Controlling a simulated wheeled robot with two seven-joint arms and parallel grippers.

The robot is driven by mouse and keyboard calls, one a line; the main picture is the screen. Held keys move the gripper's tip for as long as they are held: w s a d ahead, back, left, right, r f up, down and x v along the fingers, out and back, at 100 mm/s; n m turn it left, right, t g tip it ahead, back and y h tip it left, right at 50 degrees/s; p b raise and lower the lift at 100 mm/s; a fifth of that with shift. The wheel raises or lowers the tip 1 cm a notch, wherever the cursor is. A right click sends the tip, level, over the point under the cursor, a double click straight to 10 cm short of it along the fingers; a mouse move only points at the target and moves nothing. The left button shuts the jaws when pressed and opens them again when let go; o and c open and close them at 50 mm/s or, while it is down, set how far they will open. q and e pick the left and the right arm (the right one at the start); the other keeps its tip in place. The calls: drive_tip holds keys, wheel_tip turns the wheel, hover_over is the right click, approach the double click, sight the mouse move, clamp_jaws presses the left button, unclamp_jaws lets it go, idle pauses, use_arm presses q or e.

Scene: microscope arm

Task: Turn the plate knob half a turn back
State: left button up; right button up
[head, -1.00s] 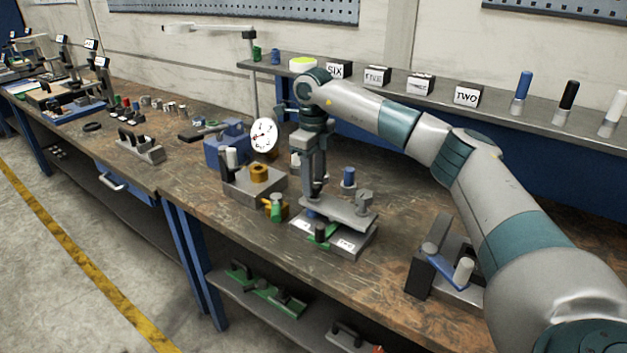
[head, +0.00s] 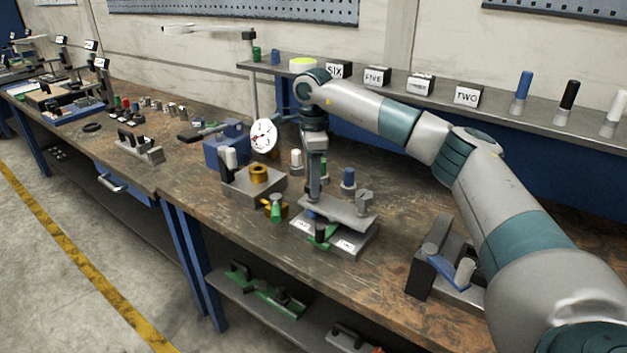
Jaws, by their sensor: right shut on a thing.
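The plate device (head: 345,213) is a grey metal plate over a base with white labels, near the front edge of the bench. A grey hex-shaped post (head: 365,200) stands on its right end, and a green part (head: 322,237) shows under the plate. My right gripper (head: 312,199) points straight down at the plate's left end. Its fingers are seen edge-on and are shut on the plate knob, which they mostly hide. A small blue bit (head: 310,214) shows just below the fingertips. The knob's angle cannot be read. My left gripper is not in view.
Left of the device are a block with a brass knob (head: 259,174), a green-handled valve (head: 276,210) and a dial gauge (head: 264,136). A blue-topped peg (head: 348,178) stands close behind. A blue-lever fixture (head: 450,265) stands at right, below my arm.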

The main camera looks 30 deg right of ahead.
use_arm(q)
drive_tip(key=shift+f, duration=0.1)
use_arm(e)
drive_tip(key=shift+s+a+f, duration=0.1)
drive_tip(key=shift+s+f, duration=0.05)
drive_tip(key=shift+f, duration=0.1)
drive_tip(key=o, duration=1.1)
drive_tip(key=shift+c, duration=0.2)
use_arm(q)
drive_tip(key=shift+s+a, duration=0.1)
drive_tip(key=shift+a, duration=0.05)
use_arm(e)
drive_tip(key=shift+r, duration=0.15)
drive_tip(key=shift+r, duration=0.15)
drive_tip(key=shift+w+r, duration=0.2)
drive_tip(key=shift+r, duration=0.3)
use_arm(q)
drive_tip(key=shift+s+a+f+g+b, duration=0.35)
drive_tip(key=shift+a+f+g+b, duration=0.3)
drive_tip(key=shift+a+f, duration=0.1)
use_arm(e)
wheel_tip(320, 180, up, 16)
